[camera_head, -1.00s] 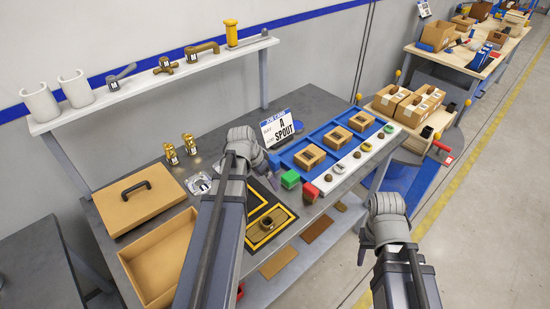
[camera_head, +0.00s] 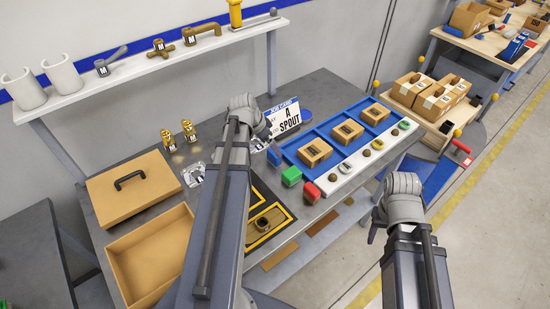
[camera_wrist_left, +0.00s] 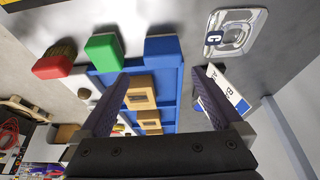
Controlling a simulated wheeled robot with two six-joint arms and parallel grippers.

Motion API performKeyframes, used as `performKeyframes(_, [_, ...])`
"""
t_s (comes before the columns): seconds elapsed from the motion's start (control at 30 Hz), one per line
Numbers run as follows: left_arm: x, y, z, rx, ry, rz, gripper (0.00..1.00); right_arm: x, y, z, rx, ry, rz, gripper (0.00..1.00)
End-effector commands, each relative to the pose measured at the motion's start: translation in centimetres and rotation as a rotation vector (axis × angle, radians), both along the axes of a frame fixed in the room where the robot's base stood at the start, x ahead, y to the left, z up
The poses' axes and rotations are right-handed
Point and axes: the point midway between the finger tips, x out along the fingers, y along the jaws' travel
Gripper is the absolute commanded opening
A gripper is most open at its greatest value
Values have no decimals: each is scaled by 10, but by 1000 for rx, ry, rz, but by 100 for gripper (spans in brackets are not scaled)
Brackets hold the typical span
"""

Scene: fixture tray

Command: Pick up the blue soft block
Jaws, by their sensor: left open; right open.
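The blue soft block (camera_head: 274,157) sits on the grey bench, left of the green block (camera_head: 291,176) and close to the blue tray's (camera_head: 289,152) near-left corner. In the left wrist view the blue block (camera_wrist_left: 162,48) shows ahead of my left gripper (camera_wrist_left: 160,92), whose two dark fingers are apart with nothing gripped between them. In the head view my left wrist (camera_head: 245,112) is beside the sign, and its fingers are mostly hidden. My right gripper (camera_head: 376,225) is open and empty, off the front edge of the bench.
A red block (camera_head: 311,193) stands past the green one. The job sign (camera_head: 284,118) stands close behind the blue block and beside my left finger. A silver part (camera_head: 193,175) lies to the left.

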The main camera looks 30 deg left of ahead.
Motion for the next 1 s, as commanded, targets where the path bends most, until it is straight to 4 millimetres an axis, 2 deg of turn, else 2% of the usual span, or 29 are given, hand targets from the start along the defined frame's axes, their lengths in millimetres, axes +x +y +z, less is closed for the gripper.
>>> performKeyframes(0.03, [3, 0, -10, 0, 0, 0, 100, 0, 0, -10, 0, 0, 0, 50])
performKeyframes(0.1, [5, -1, -15, 0, 0, 0, 100, 0, 0, -15, 0, 0, -1, 50])
performKeyframes(0.43, [8, -2, -22, 0, 0, 0, 100, 0, 0, -22, 0, 0, -1, 50])
performKeyframes(0.8, [24, -5, -63, 0, 0, -1, 100, 0, 0, -63, 0, 0, -1, 50])
performKeyframes(1.0, [26, -6, -63, 0, 0, 0, 100, 0, 0, -63, 0, 0, -1, 50])
